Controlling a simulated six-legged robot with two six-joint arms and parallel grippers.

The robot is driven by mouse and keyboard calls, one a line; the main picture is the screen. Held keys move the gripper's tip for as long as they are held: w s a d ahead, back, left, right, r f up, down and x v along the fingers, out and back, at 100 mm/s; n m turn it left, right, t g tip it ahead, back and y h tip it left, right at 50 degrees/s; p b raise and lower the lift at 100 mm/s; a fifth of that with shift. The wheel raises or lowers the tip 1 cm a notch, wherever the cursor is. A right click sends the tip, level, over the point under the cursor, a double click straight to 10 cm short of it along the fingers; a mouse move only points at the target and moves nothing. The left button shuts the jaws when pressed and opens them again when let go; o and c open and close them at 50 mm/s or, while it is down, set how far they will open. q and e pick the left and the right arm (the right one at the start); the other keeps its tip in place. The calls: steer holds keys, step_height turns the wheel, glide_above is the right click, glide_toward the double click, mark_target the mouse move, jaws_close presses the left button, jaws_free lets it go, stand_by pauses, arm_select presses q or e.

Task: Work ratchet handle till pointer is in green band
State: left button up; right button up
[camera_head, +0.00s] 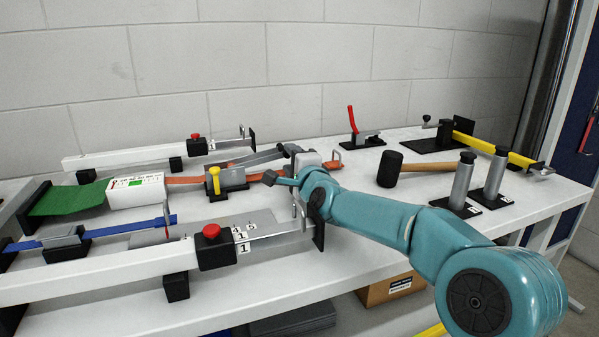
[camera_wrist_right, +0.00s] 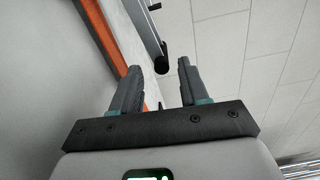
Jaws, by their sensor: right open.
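A white gauge box (camera_head: 136,190) with a printed scale stands at the left of the bench. A green patch (camera_head: 124,184) shows on it; its pointer is too small to read. An orange strap (camera_head: 185,181) runs from it to a grey ratchet body (camera_head: 232,177) with a yellow-topped post (camera_head: 214,181). A grey lever (camera_head: 254,158) reaches right from the ratchet toward my right gripper (camera_head: 277,165), which is open with its fingers pointing left. In the right wrist view the fingers (camera_wrist_right: 158,88) are apart, with a dark round end (camera_wrist_right: 162,65) between or beyond them. Contact cannot be told.
A front rail with a red button (camera_head: 211,231) and a back rail with another (camera_head: 195,137) flank the ratchet. A mallet (camera_head: 390,169), two grey posts (camera_head: 462,182) and a yellow bar clamp (camera_head: 492,145) stand right. A red-handled toggle clamp (camera_head: 351,120) is behind.

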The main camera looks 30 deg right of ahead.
steer(key=v, duration=0.6)
steer(key=shift+s+a, duration=0.1)
steer(key=shift+s, duration=0.05)
